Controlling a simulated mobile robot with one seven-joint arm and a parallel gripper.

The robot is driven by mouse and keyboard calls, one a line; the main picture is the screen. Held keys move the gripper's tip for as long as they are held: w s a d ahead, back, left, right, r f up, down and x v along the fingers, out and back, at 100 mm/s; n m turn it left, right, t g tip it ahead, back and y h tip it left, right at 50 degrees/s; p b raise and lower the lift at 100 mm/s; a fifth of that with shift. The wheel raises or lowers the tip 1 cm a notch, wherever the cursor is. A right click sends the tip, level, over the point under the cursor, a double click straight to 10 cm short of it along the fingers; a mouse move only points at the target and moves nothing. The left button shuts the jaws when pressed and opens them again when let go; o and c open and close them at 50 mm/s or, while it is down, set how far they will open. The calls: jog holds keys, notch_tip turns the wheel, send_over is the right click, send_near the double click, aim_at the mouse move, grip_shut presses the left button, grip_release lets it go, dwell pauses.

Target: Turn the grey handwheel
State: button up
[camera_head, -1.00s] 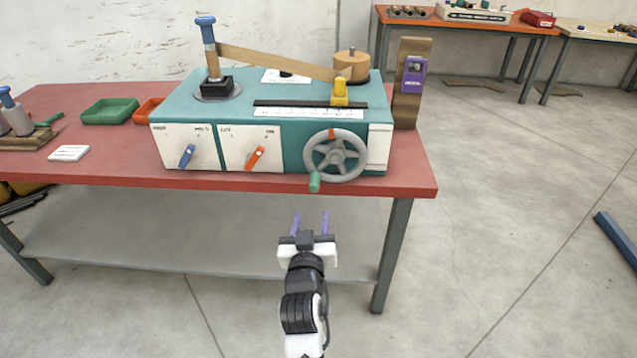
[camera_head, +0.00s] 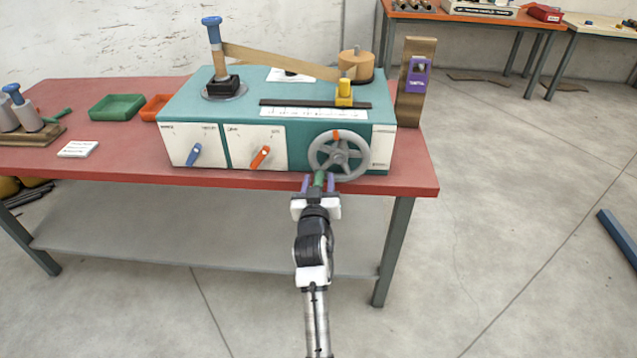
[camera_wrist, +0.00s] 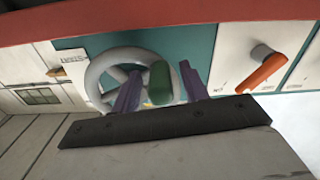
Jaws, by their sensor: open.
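The grey handwheel (camera_head: 339,142) is on the front of the teal and white winder, at its right side, with an orange mark at its top. Its green handle (camera_head: 319,178) sits at the wheel's lower left. My gripper (camera_head: 318,183) is at the handle, with one purple finger on each side of it. In the wrist view, the green handle (camera_wrist: 160,83) stands between the two open fingers (camera_wrist: 161,88), with a visible gap towards the finger at right. The handwheel (camera_wrist: 98,78) shows behind. Whether a finger touches the handle I cannot tell.
The winder (camera_head: 285,103) stands on a red-topped table (camera_head: 110,165). An orange lever (camera_head: 260,157) and a blue lever (camera_head: 194,154) are on its front, left of the wheel. A wooden post with a purple device (camera_head: 418,74) stands to the right. The floor before the table is clear.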

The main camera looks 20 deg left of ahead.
aim_at(312, 152)
grip_shut()
jog(key=shift+a+b, duration=0.1)
jog(key=shift+b, duration=0.2)
jog(key=m+b, duration=0.1)
jog(key=a+r+m+b, duration=0.1)
jog(key=shift+s+m, duration=0.15)
jog(key=shift+m, duration=0.25)
jog(key=r+m+b, duration=0.1)
jog(key=m, duration=0.1)
jog(key=r+m+b, duration=0.1)
jog(key=r+m, duration=0.1)
jog(key=r+m+b, duration=0.1)
jog(key=m, duration=0.2)
jog(key=shift+s+a+r, duration=0.15)
jog(key=shift+a, duration=0.25)
jog(key=shift+d+r+m+b, duration=0.15)
jog(key=shift+r+m, duration=0.25)
jog(key=shift+m, duration=0.25)
jog(key=shift+a+r+m+b, duration=0.15)
jog(key=shift+r+m, duration=0.2)
jog(key=shift+m, duration=0.3)
jog(key=shift+d, duration=0.15)
